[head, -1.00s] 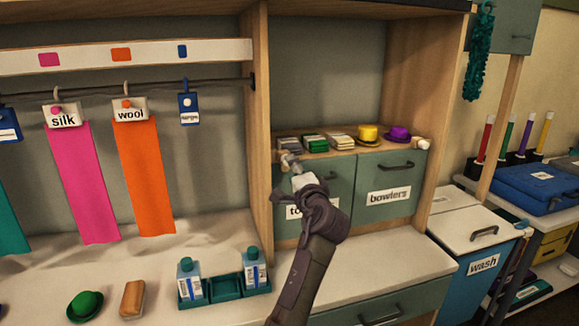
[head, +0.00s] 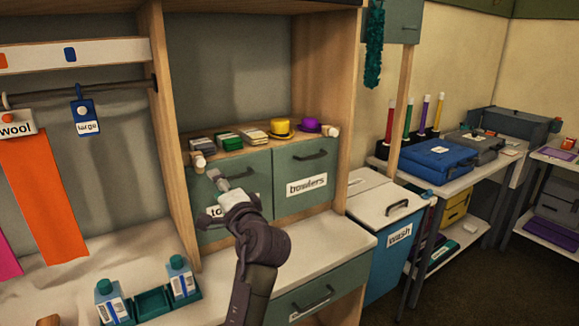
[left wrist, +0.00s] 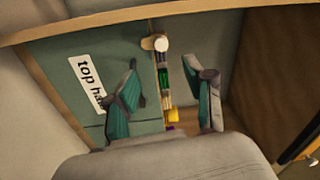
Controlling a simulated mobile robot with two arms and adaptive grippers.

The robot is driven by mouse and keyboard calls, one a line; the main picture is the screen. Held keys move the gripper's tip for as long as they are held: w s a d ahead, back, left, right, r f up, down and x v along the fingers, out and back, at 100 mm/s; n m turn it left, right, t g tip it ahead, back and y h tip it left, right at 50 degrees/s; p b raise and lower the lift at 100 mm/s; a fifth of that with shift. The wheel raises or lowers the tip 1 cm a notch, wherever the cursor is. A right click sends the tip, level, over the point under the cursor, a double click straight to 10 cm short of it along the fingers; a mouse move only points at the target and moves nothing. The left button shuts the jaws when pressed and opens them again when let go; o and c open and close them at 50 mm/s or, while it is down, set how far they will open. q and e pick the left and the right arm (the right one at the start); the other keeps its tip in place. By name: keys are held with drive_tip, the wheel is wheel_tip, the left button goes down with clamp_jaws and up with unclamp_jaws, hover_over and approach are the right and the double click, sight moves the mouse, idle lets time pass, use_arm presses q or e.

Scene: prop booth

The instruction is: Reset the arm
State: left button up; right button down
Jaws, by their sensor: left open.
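My left gripper (head: 217,178) is open and empty in front of the left teal cupboard door (head: 255,160), whose label is partly hidden by the gripper and arm. In the left wrist view the two fingers of the left gripper (left wrist: 160,75) stand apart, with the "top ha…" label (left wrist: 88,82) to their left. The contents of the shelf above the doors show between the fingers. My right gripper is not in view.
The "bowlers" door (head: 307,165) is shut. A teal tray (head: 152,301) with bottles stands on the counter. The wash bin (head: 390,255) stands to the right.

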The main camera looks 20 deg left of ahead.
use_arm(q)
drive_tip(key=s+d+f+n+g+h, duration=0.1)
drive_tip(key=s+f+h, duration=0.2)
drive_tip(key=s+f, duration=0.55)
drive_tip(key=s+d+f+n+g+h, duration=0.1)
drive_tip(key=s+f+g+h, duration=0.2)
drive_tip(key=f, duration=1.1)
drive_tip(key=s+d+f+n+g+h, duration=0.15)
drive_tip(key=s+d+f+h, duration=0.35)
drive_tip(key=s, duration=0.7)
drive_tip(key=s+d+f+n+g+h, duration=0.1)
drive_tip(key=s+d+f+g+h, duration=0.2)
drive_tip(key=s+d+f, duration=0.55)
drive_tip(key=s+a+f+g, duration=0.1)
drive_tip(key=s+f, duration=0.1)
drive_tip(key=f, duration=1)
drive_tip(key=s+a+f, duration=0.2)
drive_tip(key=f, duration=0.9)
drive_tip(key=s+a+f+g, duration=0.1)
drive_tip(key=s+a+f, duration=0.1)
drive_tip(key=s+f, duration=1.5)
drive_tip(key=shift+a+f+m, duration=0.3)
drive_tip(key=shift+f+m, duration=0.05)
drive_tip(key=shift+f, duration=0.3)
